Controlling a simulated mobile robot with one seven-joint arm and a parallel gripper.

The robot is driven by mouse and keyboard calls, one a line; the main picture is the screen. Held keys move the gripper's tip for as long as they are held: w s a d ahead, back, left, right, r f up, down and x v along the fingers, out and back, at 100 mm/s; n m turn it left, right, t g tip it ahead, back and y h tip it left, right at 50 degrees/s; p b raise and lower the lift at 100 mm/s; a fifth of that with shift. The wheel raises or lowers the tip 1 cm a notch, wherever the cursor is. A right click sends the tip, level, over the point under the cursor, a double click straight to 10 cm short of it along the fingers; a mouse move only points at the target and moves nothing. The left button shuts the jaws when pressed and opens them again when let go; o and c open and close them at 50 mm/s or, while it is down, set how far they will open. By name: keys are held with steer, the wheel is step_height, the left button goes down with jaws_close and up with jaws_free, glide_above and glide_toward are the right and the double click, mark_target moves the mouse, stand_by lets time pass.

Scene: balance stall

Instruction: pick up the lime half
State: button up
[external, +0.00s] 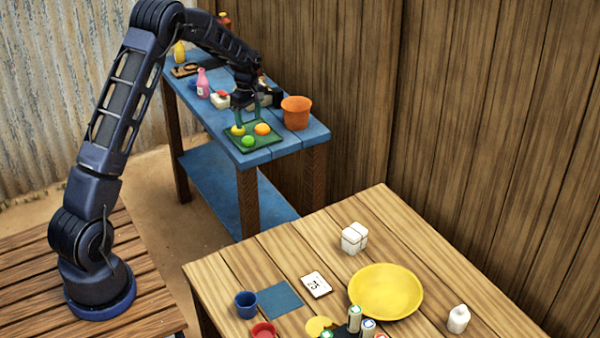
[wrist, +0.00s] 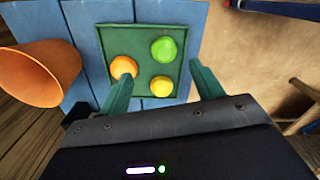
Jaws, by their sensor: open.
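The lime half is a bright green round piece (external: 248,141) on a dark green square tray (external: 231,141) on the blue table. In the wrist view the lime (wrist: 164,49) lies at the tray's upper right. A yellow piece (external: 237,130) and an orange piece (external: 262,128) share the tray. My gripper (external: 248,120) is above the tray, open and empty, with its fingers pointing down. In the wrist view my gripper (wrist: 160,80) has its fingers spread either side of the yellow piece (wrist: 161,87), with the lime beyond it. Which side of the lime is cut is unclear.
An orange bucket (external: 296,112) stands close to the tray on the blue table (external: 285,141). A pink bottle (external: 203,83) and small containers stand behind my gripper. A wooden table (external: 225,268) in front holds a yellow plate (external: 385,291) and cups.

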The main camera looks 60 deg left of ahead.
mark_target(248, 137)
steer(key=shift+s+f, duration=0.2)
steer(key=shift+f, duration=1.75)
steer(key=shift+s+f, duration=0.15)
steer(key=shift+f, duration=1.75)
steer(key=c, duration=1.1)
steer(key=shift+o, duration=0.2)
steer(key=shift+r, duration=0.15)
